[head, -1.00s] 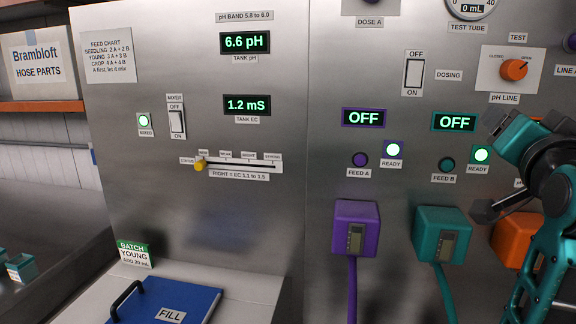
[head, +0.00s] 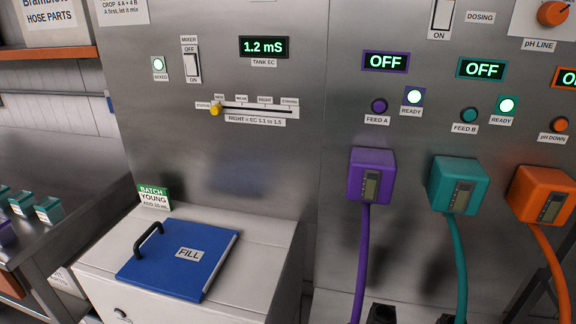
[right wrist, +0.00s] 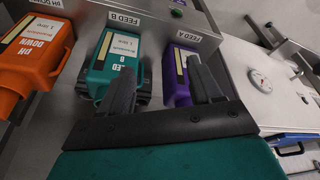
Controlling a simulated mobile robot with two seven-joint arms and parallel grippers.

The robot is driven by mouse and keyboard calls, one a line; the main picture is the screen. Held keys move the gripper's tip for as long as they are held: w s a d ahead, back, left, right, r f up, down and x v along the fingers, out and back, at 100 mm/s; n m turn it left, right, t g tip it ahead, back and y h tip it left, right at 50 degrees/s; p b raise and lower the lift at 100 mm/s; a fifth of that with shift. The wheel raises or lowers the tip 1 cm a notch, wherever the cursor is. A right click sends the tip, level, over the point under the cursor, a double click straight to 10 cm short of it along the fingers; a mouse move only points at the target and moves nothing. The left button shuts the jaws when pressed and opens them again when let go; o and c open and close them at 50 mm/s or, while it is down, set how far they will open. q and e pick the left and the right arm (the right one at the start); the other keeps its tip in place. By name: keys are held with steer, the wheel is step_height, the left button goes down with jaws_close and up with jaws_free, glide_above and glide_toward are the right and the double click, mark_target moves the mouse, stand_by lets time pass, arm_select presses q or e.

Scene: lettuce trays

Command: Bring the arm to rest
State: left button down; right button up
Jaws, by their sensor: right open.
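My right gripper (right wrist: 163,90) shows in the right wrist view with its two dark fingers spread apart and nothing gripped between them. Beyond the fingers are a teal Feed B bottle (right wrist: 121,53), a purple Feed A bottle (right wrist: 176,78) and an orange pH down bottle (right wrist: 35,50). The left finger overlaps the teal bottle and the right finger overlaps the purple one; I cannot tell how far off they are. Neither gripper can be made out for certain in the head view, and my left gripper is not seen.
A steel panel holds purple (head: 371,177), teal (head: 458,186) and orange (head: 541,195) units with hoses. The displays read OFF and 1.2 mS (head: 264,47). A blue FILL lid (head: 205,273) lies shut on a white cabinet. A side bench (head: 75,215) with small cartons stands left.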

steer(key=w+a+f+t+y, duration=0.1)
steer(key=w+a+f+t, duration=0.1)
steer(key=w+f+t, duration=0.5)
steer(key=shift+w+a+f+n+y, duration=0.3)
steer(key=shift+w+a+f+y, duration=0.15)
steer(key=shift+f, duration=0.45)
steer(key=shift+w, duration=0.1)
stand_by(0.5)
